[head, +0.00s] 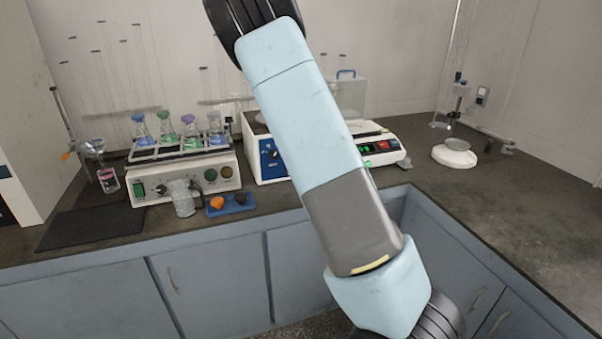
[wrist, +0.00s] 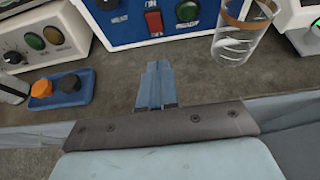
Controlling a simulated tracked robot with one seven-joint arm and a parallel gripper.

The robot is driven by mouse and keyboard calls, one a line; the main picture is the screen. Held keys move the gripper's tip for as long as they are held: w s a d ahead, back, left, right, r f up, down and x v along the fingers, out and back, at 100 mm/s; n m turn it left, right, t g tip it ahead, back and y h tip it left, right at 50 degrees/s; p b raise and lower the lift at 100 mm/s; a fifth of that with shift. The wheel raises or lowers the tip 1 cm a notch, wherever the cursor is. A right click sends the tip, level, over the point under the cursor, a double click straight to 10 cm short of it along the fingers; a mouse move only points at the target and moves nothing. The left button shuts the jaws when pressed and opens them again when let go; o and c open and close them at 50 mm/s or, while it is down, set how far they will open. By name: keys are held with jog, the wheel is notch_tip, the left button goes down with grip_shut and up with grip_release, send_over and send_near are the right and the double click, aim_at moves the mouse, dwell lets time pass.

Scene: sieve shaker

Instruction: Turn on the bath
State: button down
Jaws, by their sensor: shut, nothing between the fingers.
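The bath is a white box with a blue front panel. In the head view its panel (head: 270,155) shows left of my arm, which hides the rest of its front. My gripper does not show in the head view.
A glass (wrist: 240,34) stands close at the right of the panel. A blue tray (wrist: 62,90) with an orange and a black cap lies at the left. A white device with flasks (head: 185,175) stands left of the bath. A balance (head: 382,150) stands to the right.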

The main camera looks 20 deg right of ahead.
jog(key=x, duration=0.8)
jog(key=shift+w+f, duration=0.15)
jog(key=shift+w, duration=0.15)
jog(key=w, duration=0.1)
jog(key=w+r, duration=0.1)
jog(key=w, duration=0.1)
jog(key=shift+w, duration=0.35)
jog(key=shift+w+r, duration=0.15)
jog(key=shift+w, duration=0.1)
